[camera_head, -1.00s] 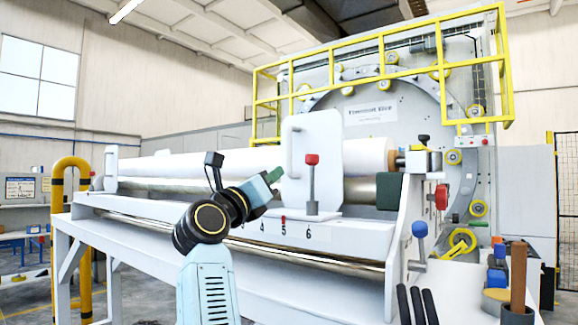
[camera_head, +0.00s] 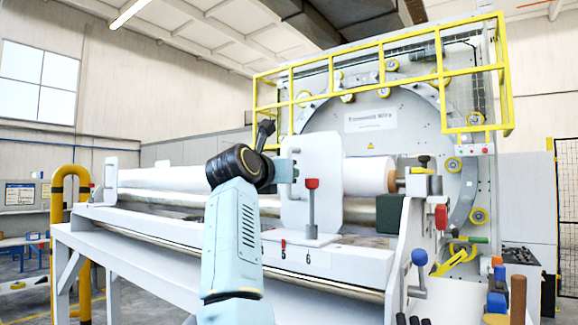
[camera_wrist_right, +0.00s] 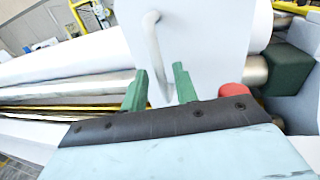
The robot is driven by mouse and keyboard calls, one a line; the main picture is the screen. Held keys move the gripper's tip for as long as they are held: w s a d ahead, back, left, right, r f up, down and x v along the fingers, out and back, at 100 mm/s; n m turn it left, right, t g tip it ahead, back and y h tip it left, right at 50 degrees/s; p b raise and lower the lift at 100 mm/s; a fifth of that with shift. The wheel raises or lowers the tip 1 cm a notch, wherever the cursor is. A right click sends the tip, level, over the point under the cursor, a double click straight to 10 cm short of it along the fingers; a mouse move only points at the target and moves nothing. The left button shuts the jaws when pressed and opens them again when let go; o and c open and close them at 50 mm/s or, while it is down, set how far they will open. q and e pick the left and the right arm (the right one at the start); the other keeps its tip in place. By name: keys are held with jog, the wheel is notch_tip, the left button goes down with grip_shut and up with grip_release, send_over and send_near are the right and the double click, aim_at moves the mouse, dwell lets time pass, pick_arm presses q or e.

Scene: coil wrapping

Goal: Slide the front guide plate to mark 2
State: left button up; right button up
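The front guide plate (camera_head: 322,165) is a white upright panel on the machine's front rail, with a grey-white handle (camera_wrist_right: 152,45) on its left face. A red-knobbed lever (camera_head: 311,205) stands on its base. The plate's red pointer (camera_head: 283,243) sits at mark 5 (camera_head: 282,254). Mark 6 shows to its right; mark 2 cannot be made out. My right gripper (camera_wrist_right: 160,88) is open, its green fingers on either side of the handle in the wrist view. Contact with the handle cannot be told. My left gripper is not in view.
A long white roll (camera_head: 165,180) runs along the machine behind the rail (camera_head: 345,262). A blue-knobbed lever (camera_head: 419,258) and a red knob (camera_head: 441,217) stand at the right end. Yellow railing (camera_head: 440,38) rises above. My right arm covers part of the rail.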

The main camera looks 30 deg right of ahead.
aim_at(289, 191)
jog(key=shift+p+x, duration=0.4)
jog(key=shift+x, duration=1.15)
grip_shut()
